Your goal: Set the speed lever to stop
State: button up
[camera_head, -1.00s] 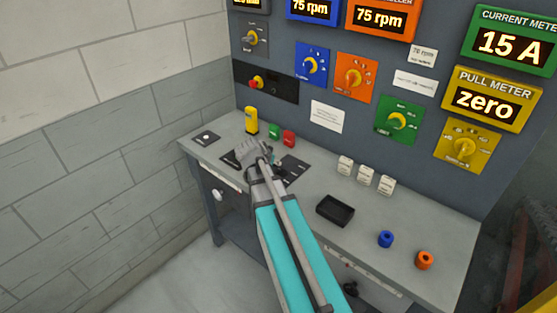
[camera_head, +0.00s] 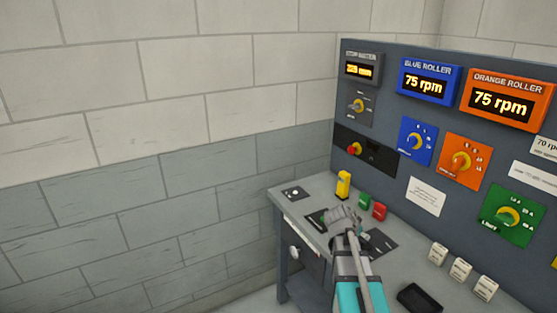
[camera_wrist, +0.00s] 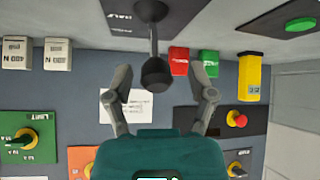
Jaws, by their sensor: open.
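The speed lever (camera_wrist: 155,74) is a grey rod with a black knob, seen in the wrist view. It rises from a dark plate (camera_wrist: 122,12) with white lettering, only partly in view. My gripper (camera_wrist: 160,71) is open, with one finger on each side of the knob. A gap shows on both sides, and whether the knob lies at fingertip depth is unclear. In the head view my gripper (camera_head: 344,219) is over the dark plates on the bench and hides the lever, so its setting cannot be read.
Green (camera_head: 364,201) and red (camera_head: 379,211) blocks and a yellow one (camera_head: 343,184) stand behind my gripper. White labelled blocks (camera_head: 460,269) and a black tray (camera_head: 418,298) are to the right. The dial panel (camera_head: 385,185) rises behind the bench (camera_head: 306,207).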

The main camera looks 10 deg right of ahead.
jog(key=s+a+f+n+g+y+p, duration=0.1)
jog(key=s+a+n, duration=0.4)
jog(key=a, duration=0.7)
jog(key=s+a+f+n+g+y+p, duration=0.1)
jog(key=s+a+f+n+g+y, duration=0.1)
jog(key=s+a+n+y, duration=0.4)
jog(key=s+a+g, duration=0.1)
jog(key=s+a, duration=0.2)
jog(key=a, duration=0.4)
jog(key=shift+y, duration=0.3)
jog(key=shift+w, duration=0.1)
jog(key=shift+c, duration=0.2)
jog(key=shift+c, duration=0.8)
jog(key=shift+d, duration=0.1)
